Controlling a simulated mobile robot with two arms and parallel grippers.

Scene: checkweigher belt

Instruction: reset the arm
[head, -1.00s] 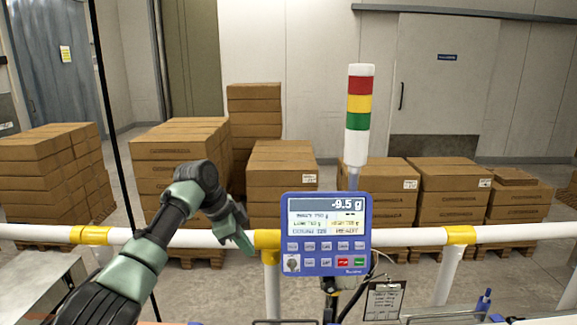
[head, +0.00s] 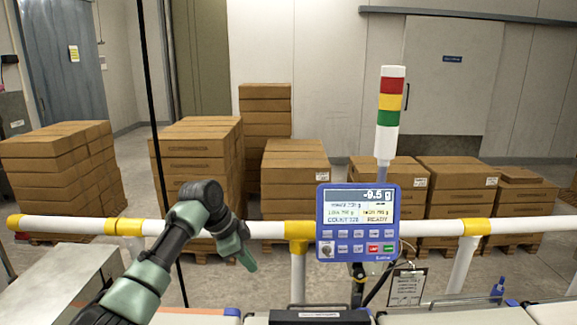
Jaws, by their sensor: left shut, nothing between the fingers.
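My left arm comes in from the lower left of the head view and bends at a raised wrist. My left gripper (head: 247,260) points down and to the right, shut and empty, in front of the white rail and left of the blue control panel (head: 357,223). It appears to touch nothing. The panel's screen reads -9.5 g. My right gripper is not in view.
A white rail (head: 265,229) with yellow joints crosses the view. A red, yellow and green signal tower (head: 389,113) rises behind the panel. A clipboard (head: 407,287) hangs at the lower right. Stacked cartons (head: 195,160) stand beyond the rail. Belt surfaces line the bottom edge.

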